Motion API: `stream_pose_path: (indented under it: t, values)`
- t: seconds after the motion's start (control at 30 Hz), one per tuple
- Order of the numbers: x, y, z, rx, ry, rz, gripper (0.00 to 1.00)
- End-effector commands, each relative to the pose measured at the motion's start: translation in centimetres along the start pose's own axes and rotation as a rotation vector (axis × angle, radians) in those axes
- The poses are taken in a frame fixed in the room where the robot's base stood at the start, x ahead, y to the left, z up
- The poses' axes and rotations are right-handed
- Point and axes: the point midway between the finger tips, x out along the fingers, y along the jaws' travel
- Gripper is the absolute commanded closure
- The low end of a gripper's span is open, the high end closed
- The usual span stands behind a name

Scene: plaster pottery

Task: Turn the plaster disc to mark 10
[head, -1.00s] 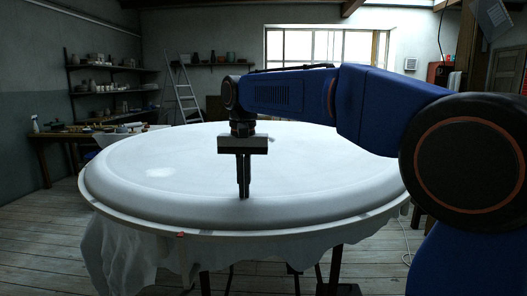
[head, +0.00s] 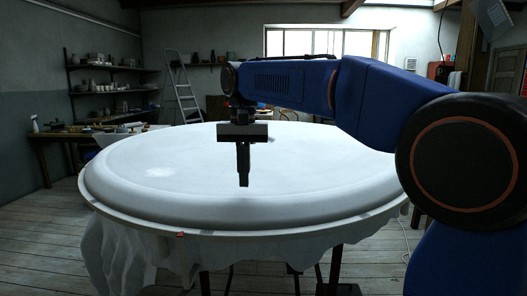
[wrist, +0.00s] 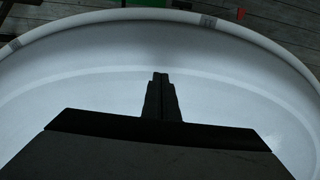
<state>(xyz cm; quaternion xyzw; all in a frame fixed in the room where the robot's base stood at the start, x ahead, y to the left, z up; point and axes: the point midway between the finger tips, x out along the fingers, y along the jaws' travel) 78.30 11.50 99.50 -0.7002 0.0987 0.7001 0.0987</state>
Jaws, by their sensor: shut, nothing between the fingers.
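The plaster disc (head: 170,190) is large, round and white, with a raised rounded rim, and fills the middle of the head view. A small red mark (head: 180,234) sits on its lower outer edge at the front left. My gripper (head: 244,185) points straight down over the front part of the disc, its fingers together and empty. It appears to hang above the surface, apart from the rim. In the wrist view the fingers (wrist: 161,76) are closed, with the disc's curved rim (wrist: 130,32) beyond them. No numbers are readable.
White cloth (head: 118,258) hangs below the disc at the front left. A shelf with pots (head: 112,88) and a cluttered workbench (head: 60,140) stand at the left, with a stepladder (head: 183,90) behind. The wooden floor (head: 50,225) at the left is clear.

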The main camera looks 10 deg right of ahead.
Motion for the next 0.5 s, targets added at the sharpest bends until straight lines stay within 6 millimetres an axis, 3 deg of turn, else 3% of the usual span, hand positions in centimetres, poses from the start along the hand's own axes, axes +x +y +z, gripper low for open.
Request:
stream_pose_path:
  t: [0.5]
  values:
    - [-2.5,0.0,0.0,0.0,0.001,-0.001,1.0]
